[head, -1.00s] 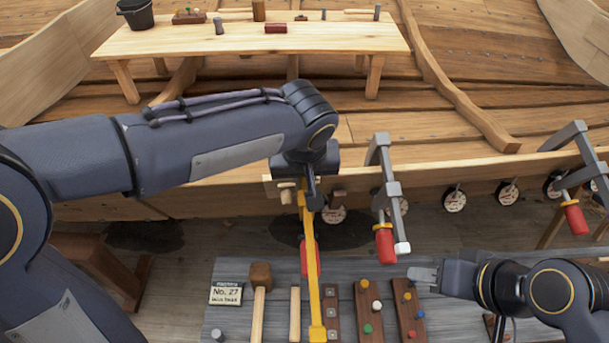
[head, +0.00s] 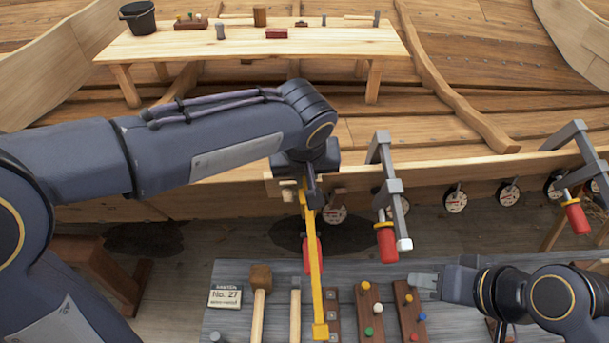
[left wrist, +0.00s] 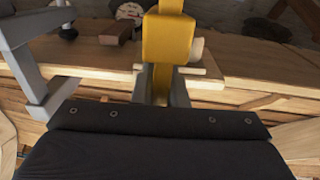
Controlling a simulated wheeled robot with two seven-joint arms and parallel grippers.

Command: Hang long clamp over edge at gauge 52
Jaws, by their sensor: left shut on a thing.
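The long clamp is yellow with a red handle. Its bar (head: 316,275) hangs down from my left gripper (head: 311,190) in the head view, in front of the plank edge (head: 455,168). In the left wrist view the yellow clamp (left wrist: 168,38) lies between the fingers of my left gripper (left wrist: 163,90), which is shut on it at the plank edge. Whether the clamp bears on the edge cannot be told. A round gauge (head: 334,214) sits just right of the clamp; its number is not legible. My right gripper (head: 424,281) is low at the right, apart from the clamp; its fingers are too small to judge.
Two grey clamps with red handles, one nearer (head: 386,190) and one farther right (head: 577,165), hang on the edge. A grey bench (head: 232,325) below holds mallets, peg blocks and a "No. 27" card (head: 225,296). A wooden table (head: 330,42) stands behind.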

